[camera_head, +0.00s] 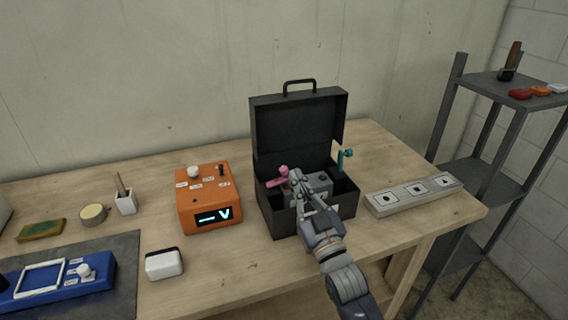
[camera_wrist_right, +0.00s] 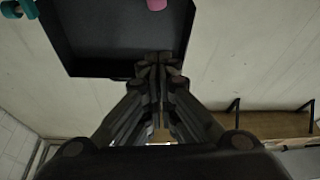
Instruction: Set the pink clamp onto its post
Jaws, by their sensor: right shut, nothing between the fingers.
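The pink clamp (camera_head: 279,177) is at the left side of the open black case (camera_head: 285,219), by the grey block inside it. A small pink end of it shows at the top edge of the right wrist view (camera_wrist_right: 157,4). A teal clamp (camera_head: 345,158) stands at the case's right side and also shows in the wrist view (camera_wrist_right: 18,8). My right gripper (camera_head: 297,176) is over the case, just right of the pink clamp; its fingers (camera_wrist_right: 158,62) are closed together with nothing between them. I cannot tell whether it touches the clamp. I cannot make out a separate post. My left gripper is not in view.
An orange meter box (camera_head: 209,207) stands left of the case. A grey strip with marked squares (camera_head: 414,193) lies to the right. A white block (camera_head: 164,263) and a blue device (camera_head: 60,283) are at the front left. A metal shelf (camera_head: 484,172) stands beyond the table's right edge.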

